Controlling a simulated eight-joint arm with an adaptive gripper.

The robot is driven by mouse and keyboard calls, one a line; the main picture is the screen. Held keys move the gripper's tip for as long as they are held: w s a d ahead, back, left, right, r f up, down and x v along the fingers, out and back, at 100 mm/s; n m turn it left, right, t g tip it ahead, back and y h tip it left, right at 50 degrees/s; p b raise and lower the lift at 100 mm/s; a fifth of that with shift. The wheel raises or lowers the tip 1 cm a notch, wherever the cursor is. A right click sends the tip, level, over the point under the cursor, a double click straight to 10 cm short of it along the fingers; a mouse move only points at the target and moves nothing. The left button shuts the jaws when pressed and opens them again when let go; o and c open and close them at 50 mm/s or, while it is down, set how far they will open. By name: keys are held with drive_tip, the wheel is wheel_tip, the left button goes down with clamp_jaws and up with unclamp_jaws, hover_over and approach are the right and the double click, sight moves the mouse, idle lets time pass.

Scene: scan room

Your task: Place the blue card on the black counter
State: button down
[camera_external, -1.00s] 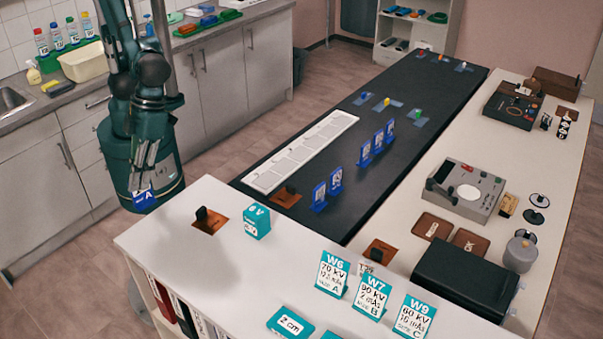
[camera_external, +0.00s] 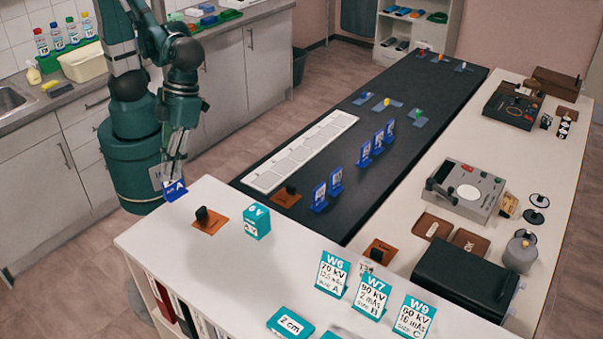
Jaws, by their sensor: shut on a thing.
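A blue card (camera_external: 174,190) with a white label and the letter A is held at the tips of my gripper (camera_external: 173,178). My gripper points down and is shut on the card, just off the far left corner of the white counter. The fingers are small here and partly merge with the arm behind them. The black counter (camera_external: 335,212) runs from the middle to the back right. Several other blue cards stand upright on it, two nearer (camera_external: 327,189) and more farther back (camera_external: 377,143).
A black knob on an orange plate (camera_external: 207,220) and a teal block (camera_external: 257,221) stand on the white counter near the card. A white segmented strip (camera_external: 300,152) lies along the black counter's left side. Bare black surface shows between the strip and the standing cards.

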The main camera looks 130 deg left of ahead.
drive_tip(key=w+a+b, duration=0.1)
drive_tip(key=w+a, duration=0.8)
drive_tip(key=a, duration=0.5)
drive_tip(key=w+a+b, duration=0.1)
drive_tip(key=w+a, duration=0.8)
drive_tip(key=a, duration=0.5)
drive_tip(key=a+f+n+b, duration=0.1)
drive_tip(key=a+b, duration=0.1)
drive_tip(key=a, duration=3.4)
wheel_tip(320, 180, down, 15)
drive_tip(key=shift+t, duration=0.3)
drive_tip(key=shift+d+r, duration=0.1)
wheel_tip(320, 180, down, 6)
drive_tip(key=shift+f, duration=0.2)
